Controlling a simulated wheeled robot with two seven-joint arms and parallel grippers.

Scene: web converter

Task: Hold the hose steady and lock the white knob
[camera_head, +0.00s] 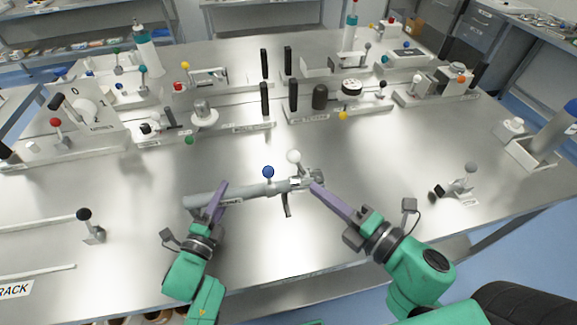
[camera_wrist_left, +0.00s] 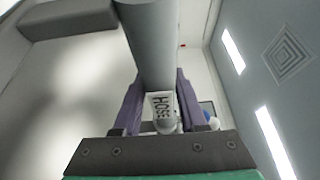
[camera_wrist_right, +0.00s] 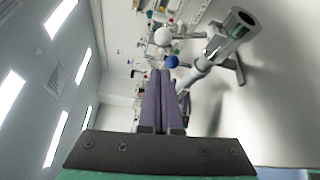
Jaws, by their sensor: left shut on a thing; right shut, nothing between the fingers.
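The grey hose (camera_head: 235,194) lies level above the steel table, with a fitting and a hanging lever at its right end. My left gripper (camera_head: 219,192) is shut on the hose near its left part; in the left wrist view the hose (camera_wrist_left: 154,45) runs between the fingers, with a HOSE label. The white knob (camera_head: 294,156) stands on the fitting, beside a blue knob (camera_head: 268,171). My right gripper (camera_head: 316,187) is shut and empty, its tips close to the fitting's right end. In the right wrist view the white knob (camera_wrist_right: 162,36) is just beyond the fingertips; contact cannot be told.
Panels with handles and knobs, such as a white round part (camera_head: 204,116), stand behind the hose. A black-knobbed lever (camera_head: 88,222) is at the left and a grey-knobbed one (camera_head: 467,172) at the right. The table front is mostly clear.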

